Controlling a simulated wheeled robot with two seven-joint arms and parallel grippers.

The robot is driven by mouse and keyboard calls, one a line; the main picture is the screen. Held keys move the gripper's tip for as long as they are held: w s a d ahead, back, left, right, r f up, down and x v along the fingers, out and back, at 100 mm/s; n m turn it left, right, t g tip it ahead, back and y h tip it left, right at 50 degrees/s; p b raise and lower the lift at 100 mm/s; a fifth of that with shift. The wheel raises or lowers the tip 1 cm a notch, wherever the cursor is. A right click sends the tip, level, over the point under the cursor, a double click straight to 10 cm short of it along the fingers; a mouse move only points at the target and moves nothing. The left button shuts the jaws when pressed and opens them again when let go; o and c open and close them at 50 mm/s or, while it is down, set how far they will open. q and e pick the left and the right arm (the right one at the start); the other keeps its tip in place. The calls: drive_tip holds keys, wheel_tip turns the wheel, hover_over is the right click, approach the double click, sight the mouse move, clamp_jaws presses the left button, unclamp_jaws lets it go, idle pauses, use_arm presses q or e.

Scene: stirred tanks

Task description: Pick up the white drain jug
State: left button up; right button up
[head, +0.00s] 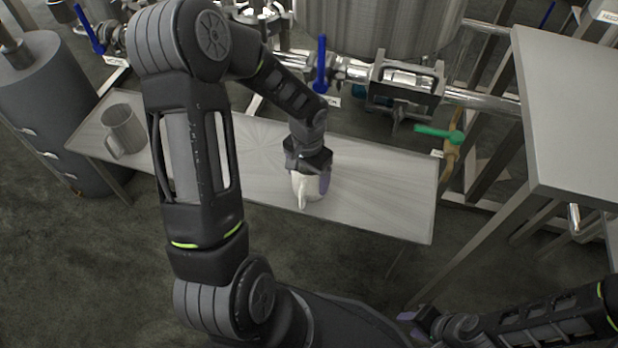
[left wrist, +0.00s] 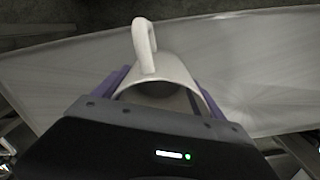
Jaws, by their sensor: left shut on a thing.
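The white drain jug (head: 301,187) is at the middle of the long grey bench, under my left gripper (head: 311,181). In the left wrist view the jug (left wrist: 165,68) is between the two purple fingers, with its handle pointing to the top of the picture. My left gripper is shut on the jug's body from above. I cannot tell whether the jug's base touches the bench. My right gripper (head: 416,323) is low at the right of the head view, away from the jug; its finger gap is not clear.
A grey jug (head: 123,131) stands at the left end of the bench (head: 385,195). A steel tank (head: 375,25) with pipes, a blue-handled valve (head: 321,66) and a green-handled valve (head: 438,133) is behind. A grey table (head: 572,110) is at right, a grey cylinder (head: 45,100) at left.

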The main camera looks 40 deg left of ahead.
use_arm(q)
wheel_tip(320, 180, up, 10)
drive_tip(key=p, duration=0.3)
idle(1.1)
